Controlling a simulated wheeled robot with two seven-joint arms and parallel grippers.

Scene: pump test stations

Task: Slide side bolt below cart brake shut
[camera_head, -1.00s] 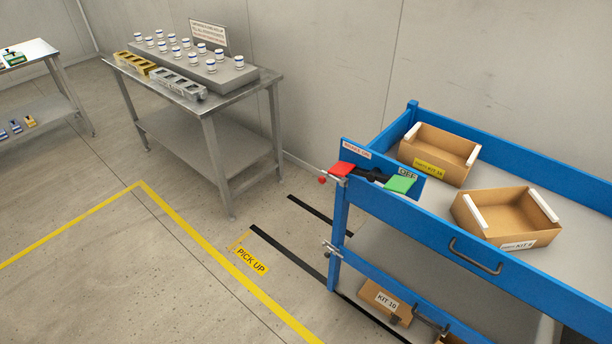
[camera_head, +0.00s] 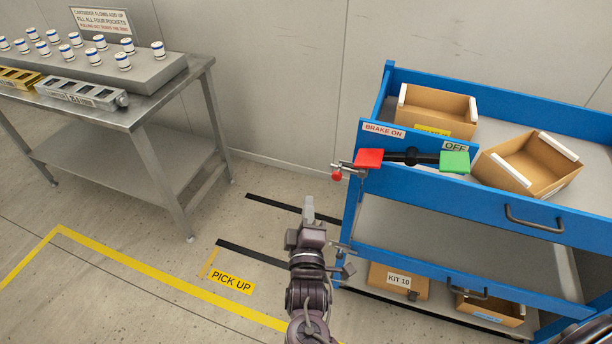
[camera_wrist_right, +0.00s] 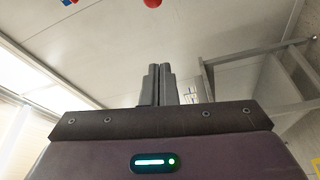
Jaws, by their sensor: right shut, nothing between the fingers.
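The blue cart (camera_head: 460,207) stands at the right. Its brake has a red pedal (camera_head: 368,159) by a "BRAKE ON" label and a green pedal (camera_head: 454,162) by "OFF". A metal side bolt (camera_head: 348,165) with a red knob (camera_head: 337,176) sticks out at the cart's left edge, just below and left of the red pedal. A red ball, apparently this knob, shows at the top of the right wrist view (camera_wrist_right: 152,3). My right gripper (camera_head: 309,204) is shut and empty, below and left of the knob and apart from it. My left gripper is not in view.
Another metal fitting (camera_head: 341,248) sits lower on the cart's left post, close to my right wrist. A steel table (camera_head: 140,112) stands left. Floor between is clear.

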